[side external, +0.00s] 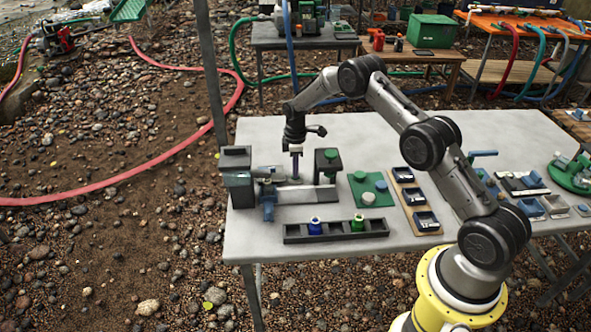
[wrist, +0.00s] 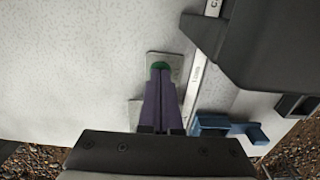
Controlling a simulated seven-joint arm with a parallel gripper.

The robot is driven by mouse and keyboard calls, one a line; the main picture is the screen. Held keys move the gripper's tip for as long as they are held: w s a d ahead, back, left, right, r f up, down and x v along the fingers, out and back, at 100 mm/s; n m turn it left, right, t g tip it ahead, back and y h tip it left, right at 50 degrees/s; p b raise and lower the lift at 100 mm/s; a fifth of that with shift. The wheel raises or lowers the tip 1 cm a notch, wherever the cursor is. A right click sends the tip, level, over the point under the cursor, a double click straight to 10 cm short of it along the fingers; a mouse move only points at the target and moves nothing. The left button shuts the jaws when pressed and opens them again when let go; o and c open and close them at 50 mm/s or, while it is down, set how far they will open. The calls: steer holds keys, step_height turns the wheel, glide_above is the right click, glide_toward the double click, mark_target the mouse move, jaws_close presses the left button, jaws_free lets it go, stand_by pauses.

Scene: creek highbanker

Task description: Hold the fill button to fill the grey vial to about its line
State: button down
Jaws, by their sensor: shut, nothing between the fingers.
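My gripper (side external: 295,179) points down over the left part of the grey table, its fingers together and empty. In the wrist view the purple fingers (wrist: 161,74) end at a round green button (wrist: 160,66) on a small grey plate. The fingertips overlap the button's near side; I cannot tell whether they press it. A dark box-shaped station (side external: 236,178) stands left of my gripper; a dark body also fills the upper right of the wrist view (wrist: 268,45). I cannot make out the grey vial or its line in either view.
A dark rack (side external: 293,235) at the table's front holds a blue vial (side external: 315,225) and a green vial (side external: 357,222). A blue fixture (side external: 268,203) stands by the station. A dark green post (side external: 327,165) is close right of my gripper. Trays (side external: 420,207) lie farther right.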

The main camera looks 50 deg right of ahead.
stand_by(0.4)
steer(key=shift+r, duration=1.15)
step_height(320, 180, up, 7)
steer(key=shift+f, duration=4.2)
steer(key=shift+f, duration=0.5)
steer(key=shift+r, duration=1.15)
